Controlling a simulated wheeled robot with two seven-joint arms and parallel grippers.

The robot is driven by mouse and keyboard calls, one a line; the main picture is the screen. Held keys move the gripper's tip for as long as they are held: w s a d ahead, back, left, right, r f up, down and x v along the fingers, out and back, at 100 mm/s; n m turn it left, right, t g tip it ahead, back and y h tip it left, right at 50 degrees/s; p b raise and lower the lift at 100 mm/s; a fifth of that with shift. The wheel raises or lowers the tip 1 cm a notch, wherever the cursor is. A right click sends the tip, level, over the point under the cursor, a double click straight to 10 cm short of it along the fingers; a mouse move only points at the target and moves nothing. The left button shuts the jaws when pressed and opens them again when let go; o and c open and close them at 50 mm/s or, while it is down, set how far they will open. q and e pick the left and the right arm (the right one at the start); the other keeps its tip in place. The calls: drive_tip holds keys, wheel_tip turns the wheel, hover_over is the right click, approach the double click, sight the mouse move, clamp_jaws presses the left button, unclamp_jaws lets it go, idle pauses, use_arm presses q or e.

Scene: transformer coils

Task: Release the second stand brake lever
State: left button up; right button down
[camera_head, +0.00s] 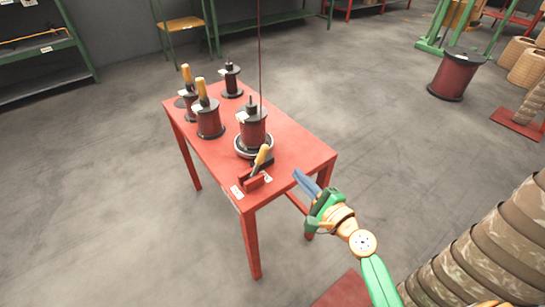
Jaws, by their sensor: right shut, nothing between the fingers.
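A red table (288,133) carries several dark red wire spools. The nearest spool (252,130) stands on a round light base, and a thin wire runs up from it. In front of it is a lever with a yellow handle (262,155), tilted, in a red bracket (252,184) at the table's near edge. Two other yellow handles (201,88) (186,73) stand upright at the spools on the left. I cannot tell which lever is the second stand's. My left gripper is out of view.
Large ribbed brown coils (490,255) fill the lower right, close to my right arm. A big dark red drum (454,75) stands on the floor at the upper right. The floor left of the table is clear.

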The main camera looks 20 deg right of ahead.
sight(258, 162)
drive_tip(key=b+x, duration=0.1)
drive_tip(key=x, duration=0.8)
drive_tip(key=shift+f, duration=0.15)
drive_tip(key=a+r+p, duration=0.1)
drive_tip(key=s+a+r+p, duration=0.1)
drive_tip(key=shift+a+p, duration=0.3)
drive_tip(key=shift+s+a+r, duration=0.15)
drive_tip(key=shift+s+a, duration=0.05)
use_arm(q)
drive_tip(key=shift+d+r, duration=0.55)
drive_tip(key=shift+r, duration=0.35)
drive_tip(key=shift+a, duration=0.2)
use_arm(e)
drive_tip(key=shift+a+r+n, duration=0.1)
drive_tip(key=shift+a+n, duration=0.15)
drive_tip(key=shift+n, duration=0.15)
